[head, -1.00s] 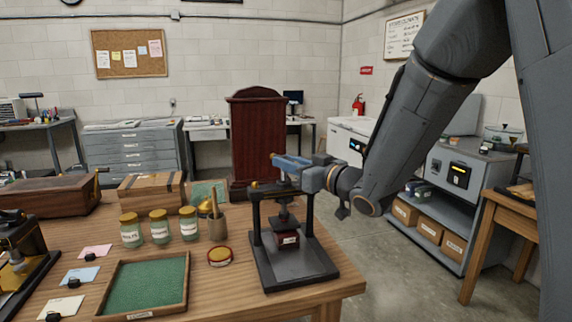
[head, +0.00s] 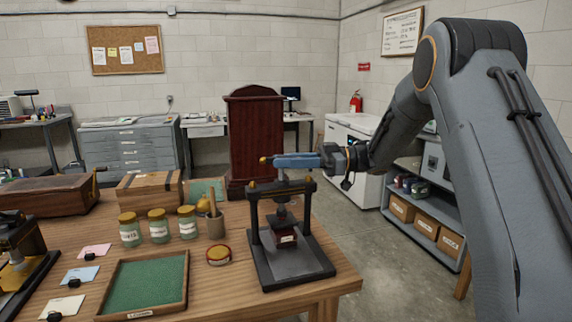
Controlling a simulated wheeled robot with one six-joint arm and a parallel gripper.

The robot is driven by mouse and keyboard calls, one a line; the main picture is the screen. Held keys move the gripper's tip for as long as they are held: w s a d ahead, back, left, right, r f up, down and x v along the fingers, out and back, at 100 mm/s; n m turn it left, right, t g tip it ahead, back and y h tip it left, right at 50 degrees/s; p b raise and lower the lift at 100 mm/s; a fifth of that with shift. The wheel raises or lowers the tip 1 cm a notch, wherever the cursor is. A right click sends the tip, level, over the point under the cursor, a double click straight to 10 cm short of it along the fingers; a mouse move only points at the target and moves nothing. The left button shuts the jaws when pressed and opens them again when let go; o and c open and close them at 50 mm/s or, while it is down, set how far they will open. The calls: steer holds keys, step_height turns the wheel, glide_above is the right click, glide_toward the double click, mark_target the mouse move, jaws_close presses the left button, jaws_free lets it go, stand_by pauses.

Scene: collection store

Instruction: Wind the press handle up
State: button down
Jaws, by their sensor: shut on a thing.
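The press (head: 289,262) stands near the right front corner of the wooden table. It has a dark base, two posts and a crossbar, with a screw in the middle. A dark red block with a white label (head: 288,239) sits under the screw's plate; I cannot tell if the plate touches it. My gripper (head: 276,161), with blue fingers, reaches in from the right just above the crossbar. It is shut on the press handle, whose brass end (head: 264,160) shows at the fingertips. The fingers hide most of the handle.
Open floor lies right of the table.

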steer(key=shift+w+a+r+n+g+h+b, duration=0.1)
steer(key=shift+n+g+b, duration=0.1)
steer(key=shift+n+g, duration=0.35)
steer(key=shift+w+d+n+g+h+b, duration=0.1)
steer(key=shift+n+g+b, duration=0.15)
steer(key=shift+g, duration=0.45)
steer(key=shift+a+r+n+g+h+b, duration=0.15)
steer(key=shift+n+g, duration=0.25)
steer(key=shift+g, duration=0.25)
steer(key=c, duration=1.8)
jaws_free()
steer(key=shift+s+f, duration=0.1)
steer(key=b+v, duration=0.1)
steer(key=v, duration=0.5)
steer(key=shift+w+d+f+b, duration=0.15)
steer(key=shift+w+d+b, duration=0.05)
steer(key=shift+d+b, duration=0.1)
steer(key=shift+w+d, duration=0.15)
steer(key=shift+d, duration=0.4)
